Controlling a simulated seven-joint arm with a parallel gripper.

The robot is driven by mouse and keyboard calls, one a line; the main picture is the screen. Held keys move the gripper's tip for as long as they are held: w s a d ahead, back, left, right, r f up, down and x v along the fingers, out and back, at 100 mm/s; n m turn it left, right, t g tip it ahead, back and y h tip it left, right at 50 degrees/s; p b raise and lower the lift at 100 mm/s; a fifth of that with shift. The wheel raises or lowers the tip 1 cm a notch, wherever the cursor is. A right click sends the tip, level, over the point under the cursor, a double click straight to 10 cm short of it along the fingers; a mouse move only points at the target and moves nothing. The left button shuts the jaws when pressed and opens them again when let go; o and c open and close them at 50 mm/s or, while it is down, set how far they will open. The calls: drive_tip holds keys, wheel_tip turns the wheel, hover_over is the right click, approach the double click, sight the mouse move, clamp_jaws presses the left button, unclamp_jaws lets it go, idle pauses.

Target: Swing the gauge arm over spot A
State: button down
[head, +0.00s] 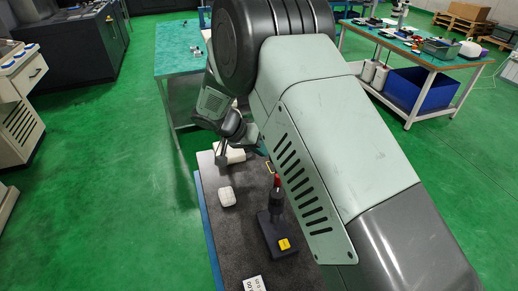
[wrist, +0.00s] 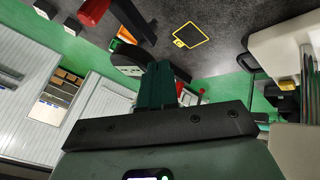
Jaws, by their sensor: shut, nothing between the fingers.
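A dark stand with a block base and an upright post with a red tip (head: 277,183) stands on the dark bench top in the head view; it looks like the gauge. A yellow label (head: 284,243) is on its base. In the wrist view a red handle (wrist: 94,12) joins a dark bar at the upper left, likely the gauge arm. A yellow outlined square (wrist: 188,36) with a small yellow tag lies on the dark surface, apart from the bar; its letter is unreadable. My gripper (wrist: 160,85) has its dark green fingers together, empty, below the square in the picture.
A white rounded block (head: 226,196) and a white holed block (head: 254,284) sit on the bench. A pale cylinder (head: 236,156) lies near my wrist. My arm hides the bench's right side. A green-topped table (head: 178,48) stands behind.

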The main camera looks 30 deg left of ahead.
drive_tip(key=w+d+m+g, duration=0.1)
drive_tip(key=d+m, duration=0.1)
drive_tip(key=w+d+m+g+h, duration=0.1)
drive_tip(key=d+m, duration=0.1)
drive_tip(key=w+d+m+g+h, duration=0.1)
drive_tip(key=d, duration=0.1)
drive_tip(key=shift+w+d+m, duration=0.35)
drive_tip(key=shift+m, duration=0.05)
drive_tip(key=s+d+m+g, duration=0.1)
drive_tip(key=d+m+g, duration=0.3)
drive_tip(key=d+m, duration=0.3)
drive_tip(key=shift+d+m+g, duration=0.3)
drive_tip(key=shift+d+g, duration=0.1)
drive_tip(key=shift+d, duration=0.9)
drive_tip(key=shift+s+d, duration=0.15)
